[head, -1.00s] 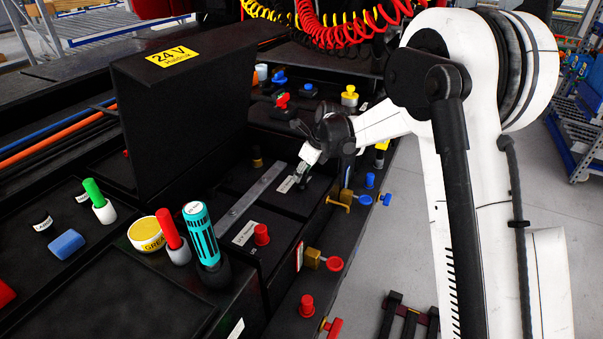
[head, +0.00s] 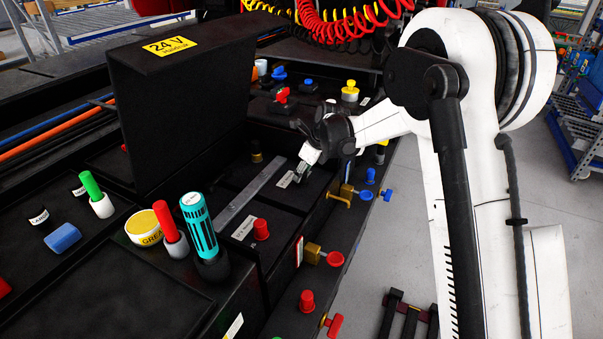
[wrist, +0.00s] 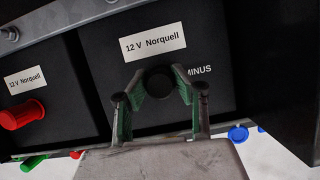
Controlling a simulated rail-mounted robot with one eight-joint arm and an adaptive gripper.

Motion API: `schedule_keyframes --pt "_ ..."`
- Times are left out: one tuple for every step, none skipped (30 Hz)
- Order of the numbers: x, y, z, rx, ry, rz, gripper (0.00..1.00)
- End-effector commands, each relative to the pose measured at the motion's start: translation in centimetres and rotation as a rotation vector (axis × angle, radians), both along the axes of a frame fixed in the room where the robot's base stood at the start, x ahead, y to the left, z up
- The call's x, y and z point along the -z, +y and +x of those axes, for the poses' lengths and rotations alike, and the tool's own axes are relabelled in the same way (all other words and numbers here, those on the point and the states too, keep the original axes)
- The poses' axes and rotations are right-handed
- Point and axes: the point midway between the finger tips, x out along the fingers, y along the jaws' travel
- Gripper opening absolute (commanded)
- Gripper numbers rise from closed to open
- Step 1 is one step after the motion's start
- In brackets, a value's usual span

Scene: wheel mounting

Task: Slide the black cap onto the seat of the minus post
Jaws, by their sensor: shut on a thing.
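In the wrist view, the black cap (wrist: 158,82) is a dark round shape between the green-padded fingers of my gripper (wrist: 158,90). The fingers are shut on it. It is in front of a black battery (wrist: 220,60) with a "12 V Norquell" label and the word "MINUS" to the right of the cap. The minus post and its seat are not visible, and I cannot tell whether the cap touches them. In the head view, my gripper (head: 300,176) reaches down beside the white label on the battery top; the cap is too small to make out there.
A grey bar (head: 248,195) lies across the batteries. A red cap (head: 261,229) stands on the nearer battery and shows at left in the wrist view (wrist: 22,115).

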Motion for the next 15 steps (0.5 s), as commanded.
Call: schedule_keyframes --pt "-0.02 0.0 0.01 0.0 0.0 0.0 0.0" --pt "-0.02 0.0 0.01 0.0 0.0 0.0 0.0" --pt "-0.02 0.0 0.01 0.0 0.0 0.0 0.0" --pt "-0.02 0.0 0.01 0.0 0.0 0.0 0.0" --pt "-0.02 0.0 0.01 0.0 0.0 0.0 0.0" --pt "-0.03 0.0 0.01 0.0 0.0 0.0 0.0" --pt "-0.03 0.0 0.01 0.0 0.0 0.0 0.27" --pt "-0.03 0.0 0.01 0.0 0.0 0.0 0.3" --pt "-0.03 0.0 0.01 0.0 0.0 0.0 0.36" --pt "-0.03 0.0 0.01 0.0 0.0 0.0 0.4" --pt "-0.03 0.0 0.01 0.0 0.0 0.0 0.44" --pt "-0.03 0.0 0.01 0.0 0.0 0.0 0.46" --pt "-0.03 0.0 0.01 0.0 0.0 0.0 0.46" --pt "-0.03 0.0 0.01 0.0 0.0 0.0 0.46" --pt "-0.02 0.0 0.01 0.0 0.0 0.0 0.46"
